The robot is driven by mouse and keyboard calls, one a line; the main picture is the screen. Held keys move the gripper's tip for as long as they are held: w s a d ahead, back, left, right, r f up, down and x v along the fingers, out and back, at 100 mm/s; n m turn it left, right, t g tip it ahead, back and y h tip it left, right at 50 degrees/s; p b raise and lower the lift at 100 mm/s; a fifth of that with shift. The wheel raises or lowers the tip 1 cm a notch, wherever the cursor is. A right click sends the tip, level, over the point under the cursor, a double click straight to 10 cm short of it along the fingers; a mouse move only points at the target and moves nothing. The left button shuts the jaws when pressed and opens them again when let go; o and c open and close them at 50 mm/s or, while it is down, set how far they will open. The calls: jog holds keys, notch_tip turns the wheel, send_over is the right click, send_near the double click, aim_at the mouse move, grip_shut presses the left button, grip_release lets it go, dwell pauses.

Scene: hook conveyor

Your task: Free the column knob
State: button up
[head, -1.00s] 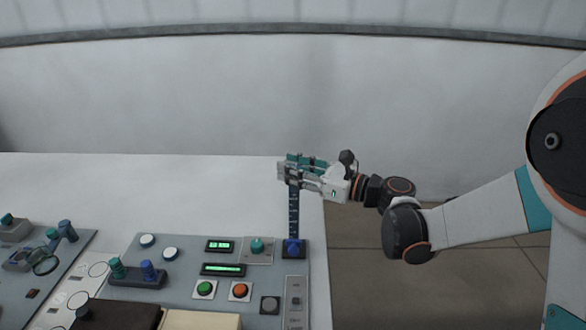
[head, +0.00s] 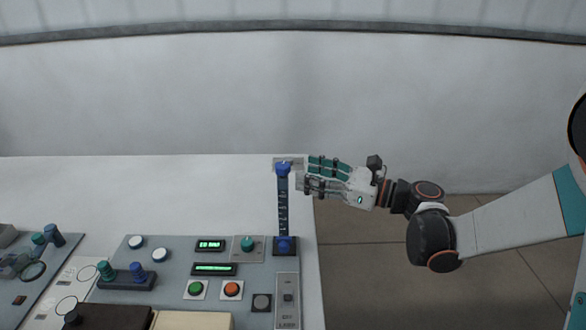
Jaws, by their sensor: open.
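A dark blue column (head: 282,208) with scale marks stands upright at the right end of the control panel. A bright blue knob (head: 283,170) sits at its top, in plain sight. Another blue knob (head: 285,244) is at its dark foot. My gripper (head: 305,174) is open and empty, just right of the column's top. Its fingers point left toward the top knob, and a small gap seems to lie between them. The exact depth of this gap cannot be told.
The grey control panel (head: 180,252) carries green displays, a green button (head: 195,289), a red-orange button (head: 232,289) and a teal knob (head: 247,243). A white table (head: 130,190) lies behind it. Floor shows to the right, and the space above the column is clear.

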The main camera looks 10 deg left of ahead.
jog(key=v, duration=0.3)
jog(key=shift+s+d, duration=0.1)
jog(key=shift+d, duration=0.3)
